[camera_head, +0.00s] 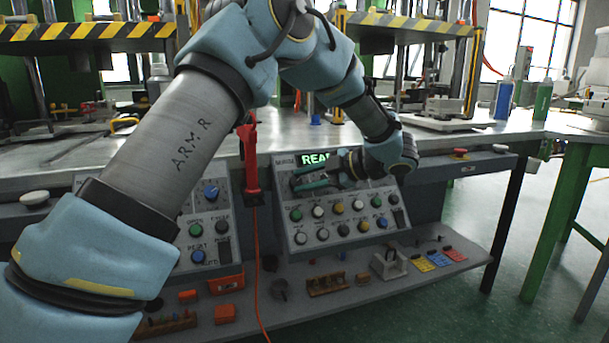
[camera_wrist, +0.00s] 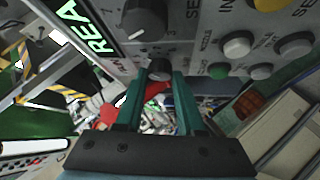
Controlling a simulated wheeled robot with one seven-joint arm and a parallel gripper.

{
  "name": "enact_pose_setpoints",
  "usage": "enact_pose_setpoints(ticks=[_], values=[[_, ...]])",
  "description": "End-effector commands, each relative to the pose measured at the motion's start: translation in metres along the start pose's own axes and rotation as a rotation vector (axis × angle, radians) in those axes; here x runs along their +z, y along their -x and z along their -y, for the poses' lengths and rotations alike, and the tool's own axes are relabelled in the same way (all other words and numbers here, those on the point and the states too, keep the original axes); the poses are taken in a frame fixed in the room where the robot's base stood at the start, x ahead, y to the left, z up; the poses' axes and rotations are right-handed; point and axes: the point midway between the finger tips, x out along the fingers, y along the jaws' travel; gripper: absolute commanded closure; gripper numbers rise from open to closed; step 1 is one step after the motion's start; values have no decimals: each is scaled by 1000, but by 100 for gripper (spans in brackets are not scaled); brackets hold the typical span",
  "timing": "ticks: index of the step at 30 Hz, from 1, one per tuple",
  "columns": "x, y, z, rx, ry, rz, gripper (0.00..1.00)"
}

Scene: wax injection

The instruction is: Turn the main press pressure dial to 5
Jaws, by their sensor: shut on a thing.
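The control panel (camera_head: 345,225) with a lit green display reading "REA…" (camera_head: 314,159) stands under the bench edge. My gripper (camera_head: 297,182) reaches across its upper part from the right, just below the display. In the wrist view, my gripper's green fingers (camera_wrist: 160,76) are shut on a small dark knob (camera_wrist: 160,67) on the panel face. A larger dark dial (camera_wrist: 146,18) with a pale pointer line and printed numbers around it sits beyond the fingertips, apart from them. The held knob's markings are mostly hidden, and I cannot read which dial it is.
Several coloured push buttons (camera_head: 338,209) fill the panel below my gripper. A second panel (camera_head: 209,232) stands at left, with a red tool (camera_head: 251,165) hanging beside it. The lower shelf (camera_head: 355,297) holds small parts.

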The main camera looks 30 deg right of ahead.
Motion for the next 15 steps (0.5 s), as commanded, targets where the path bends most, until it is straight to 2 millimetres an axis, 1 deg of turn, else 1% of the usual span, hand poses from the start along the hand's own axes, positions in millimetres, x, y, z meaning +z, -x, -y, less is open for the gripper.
enact_pose_setpoints(ticks=[1, 6, 15], values=[[-1, 0, -3, -25, 26, 0, 100], [-1, 0, -4, -95, 109, -2, 100], [0, 0, -4, -164, 192, 0, 100]])
